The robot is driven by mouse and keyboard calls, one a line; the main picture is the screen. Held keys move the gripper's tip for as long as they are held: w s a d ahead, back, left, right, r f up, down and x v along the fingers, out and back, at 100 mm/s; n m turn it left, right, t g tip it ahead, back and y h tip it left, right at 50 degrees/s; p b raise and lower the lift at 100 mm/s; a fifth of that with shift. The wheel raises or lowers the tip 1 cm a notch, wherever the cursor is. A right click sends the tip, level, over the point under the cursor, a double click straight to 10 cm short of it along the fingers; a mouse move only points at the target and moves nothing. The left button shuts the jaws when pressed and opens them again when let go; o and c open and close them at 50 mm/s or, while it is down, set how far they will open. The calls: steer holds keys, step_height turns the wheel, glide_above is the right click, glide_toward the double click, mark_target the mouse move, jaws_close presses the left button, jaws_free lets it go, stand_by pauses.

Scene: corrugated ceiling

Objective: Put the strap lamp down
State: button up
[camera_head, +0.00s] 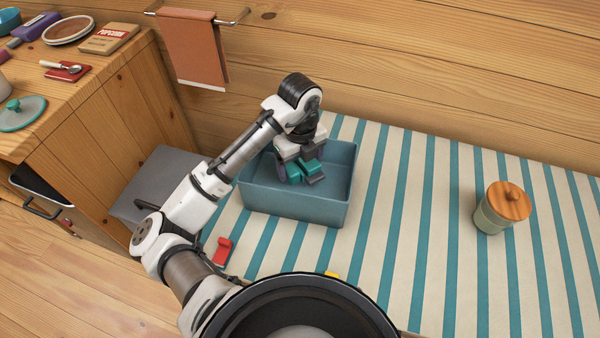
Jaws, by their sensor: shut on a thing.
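My gripper (302,165) reaches down into the open blue-grey box (292,205) from above, near the box's far left part. It is shut on a small teal and dark grey-purple thing (313,168), which I take to be the strap lamp. The fingers and wrist hide part of it, and its strap cannot be made out. I cannot tell whether it touches the box floor.
The box stands on a teal-and-cream striped surface (410,210). A lidded jar (495,215) stands at the right, with clear room between. A small red thing (223,250) lies front left. A cluttered wooden counter (100,85) stands at the left.

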mark_target(300, 184)
steer(key=shift+f, duration=2.3)
steer(key=shift+f, duration=0.15)
steer(key=o, duration=1.1)
steer(key=shift+c, duration=0.2)
step_height(300, 184, up, 12)
steer(key=shift+r+b, duration=0.2)
steer(key=shift+b, duration=0.25)
